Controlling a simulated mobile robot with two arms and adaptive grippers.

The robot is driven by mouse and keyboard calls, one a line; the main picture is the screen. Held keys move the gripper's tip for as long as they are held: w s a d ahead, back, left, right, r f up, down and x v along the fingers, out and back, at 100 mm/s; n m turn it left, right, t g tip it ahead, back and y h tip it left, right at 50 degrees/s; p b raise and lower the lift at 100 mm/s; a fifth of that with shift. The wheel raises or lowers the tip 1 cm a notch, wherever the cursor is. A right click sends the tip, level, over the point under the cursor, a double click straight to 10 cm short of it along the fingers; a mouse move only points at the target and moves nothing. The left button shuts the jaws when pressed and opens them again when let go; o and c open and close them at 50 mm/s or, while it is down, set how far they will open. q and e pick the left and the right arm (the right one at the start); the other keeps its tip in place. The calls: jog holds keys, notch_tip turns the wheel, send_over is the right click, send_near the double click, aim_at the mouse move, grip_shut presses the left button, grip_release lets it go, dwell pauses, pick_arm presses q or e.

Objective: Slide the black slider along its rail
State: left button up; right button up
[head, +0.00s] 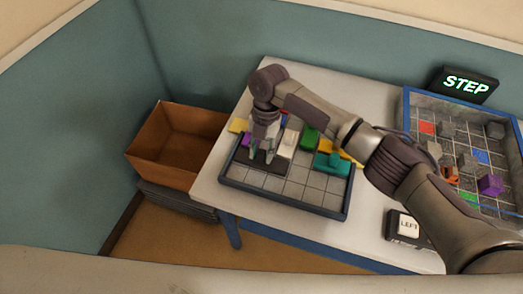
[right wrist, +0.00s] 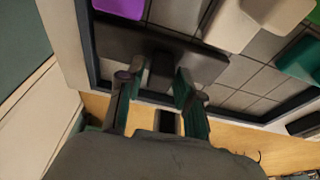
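The black slider (head: 271,165) is a flat dark block at the left side of the framed grid tray (head: 285,202). In the right wrist view the black slider (right wrist: 115,40) is a wide slab with a raised handle. My right gripper (head: 262,155) points down over it. In the right wrist view its two fingers (right wrist: 162,78) stand apart on either side of the handle, with what look like small gaps. The fingers partly hide the slider. My left gripper is not in view.
Beside the slider are a purple block (right wrist: 120,7), a white block (head: 288,142), a green block (head: 310,138) and a teal block (head: 332,164). The tray's front cells are bare. A second tray (head: 409,110), a STEP sign (head: 466,85) and a LEFT button (head: 408,225) stand right; a brown box (head: 150,140) left.

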jog(key=shift+s+a+p+v, duration=0.1)
jog(key=shift+s+p+v, duration=0.15)
jog(key=shift+p+v, duration=0.85)
jog(key=shift+s+a+p+v, duration=0.1)
jog(key=shift+s+p+v, duration=0.15)
jog(key=shift+p+v, duration=0.8)
jog(key=shift+s+a+p+v, duration=0.1)
jog(key=shift+s+p+v, duration=0.2)
jog(key=shift+p+v, duration=0.8)
jog(key=shift+d+r+b, duration=0.1)
jog(key=shift+r+b, duration=0.25)
